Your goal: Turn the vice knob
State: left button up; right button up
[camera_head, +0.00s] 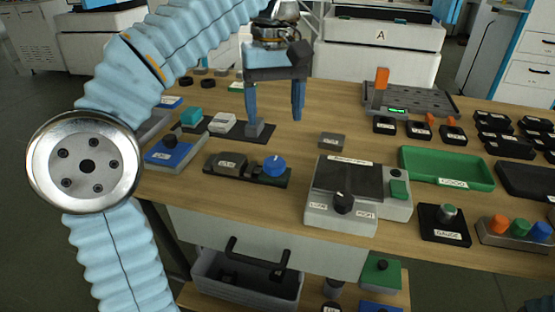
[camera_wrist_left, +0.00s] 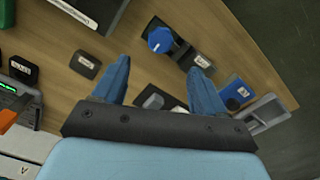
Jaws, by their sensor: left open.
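The vice (camera_head: 228,162) is a low dark device with a labelled grey block on its left and a round blue knob (camera_head: 274,165) on its right. The knob has a white mark on top. My left gripper (camera_head: 274,117) is open and empty, fingers pointing down, above the table and behind the knob. In the left wrist view the blue knob (camera_wrist_left: 160,39) lies just beyond the gap between the open fingers (camera_wrist_left: 158,66), apart from both. Part of the vice beside it shows near the right finger. My right gripper is not in view.
A grey box with a black dial (camera_head: 343,202) stands right of the vice. A blue-topped device (camera_head: 168,153) stands to its left. A dark mat (camera_head: 240,131) with small blocks lies behind. A green tray (camera_head: 445,168) and several black labelled blocks are further right.

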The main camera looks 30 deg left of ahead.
aim_at(274, 162)
pick_arm(q)
notch_tip(274, 162, down, 10)
jog(key=b, duration=0.3)
jog(key=shift+f, duration=0.25)
jog(key=c, duration=1.1)
jog(key=shift+o, duration=0.2)
